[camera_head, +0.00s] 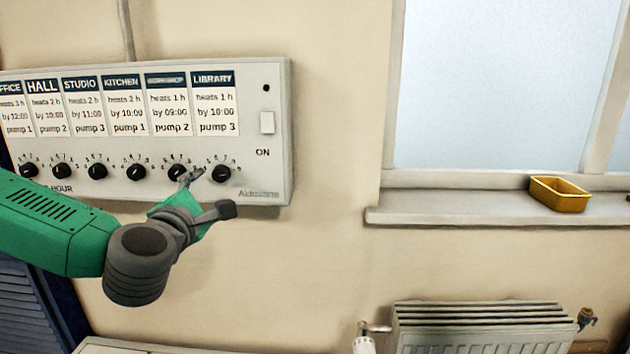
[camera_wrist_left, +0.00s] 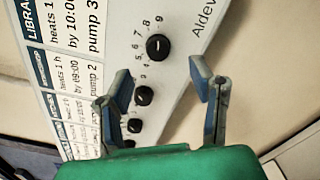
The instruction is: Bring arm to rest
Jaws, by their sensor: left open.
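My left arm comes in from the left in the head view, green with a dark grey wrist joint. Its gripper (camera_head: 192,178) is in front of the control panel's lower right part, by the dial under the LIBRARY card (camera_head: 221,174) and the dial to its left (camera_head: 178,172). In the left wrist view the gripper's two fingers (camera_wrist_left: 160,82) stand wide apart with nothing between them. The LIBRARY dial (camera_wrist_left: 158,47) shows beyond the fingertips, apart from them. My right gripper is not in view.
The white panel (camera_head: 285,130) is on the wall, with a row of dials, paper cards and a switch (camera_head: 267,122). To the right are a window sill (camera_head: 450,205) with a yellow tray (camera_head: 560,195) and a radiator (camera_head: 480,325) below. The wall between panel and window is bare.

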